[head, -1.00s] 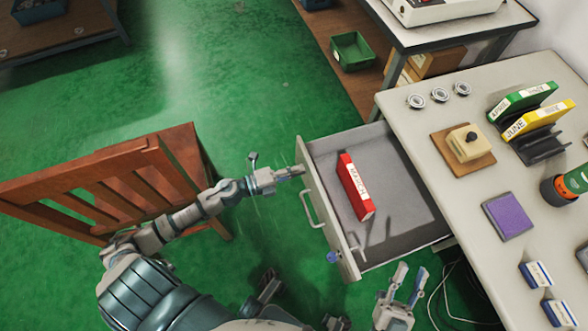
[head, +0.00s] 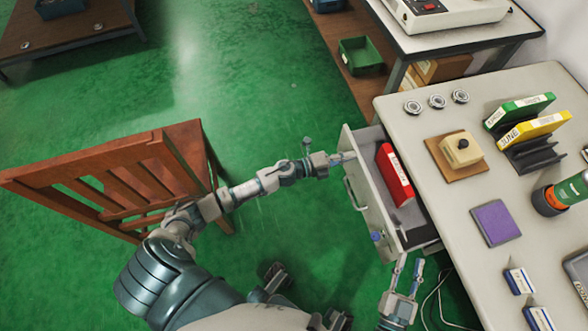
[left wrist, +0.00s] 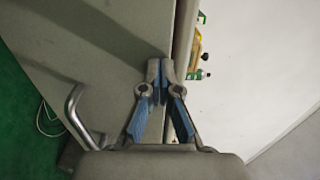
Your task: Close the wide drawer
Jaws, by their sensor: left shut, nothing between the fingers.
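The wide drawer (head: 365,205) under the pale desk is partly open, its front panel standing out to the left of the desk edge. A red box marked March (head: 394,174) lies inside it. My left gripper (head: 352,156) is shut and empty, with its fingertips at the far end of the drawer front. In the left wrist view its closed fingers (left wrist: 161,75) lie over the top edge of the front, beside the metal handle (left wrist: 82,115). Whether they touch cannot be told. My right gripper (head: 410,268) is open and empty, below the drawer's near corner.
The desk top (head: 420,130) holds a stamp on a wooden base (head: 460,150), a purple pad (head: 495,222), green and yellow binders in a rack and several metal rings. A wooden chair (head: 120,180) stands left. A blue-headed key (head: 376,236) sticks out of the drawer front.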

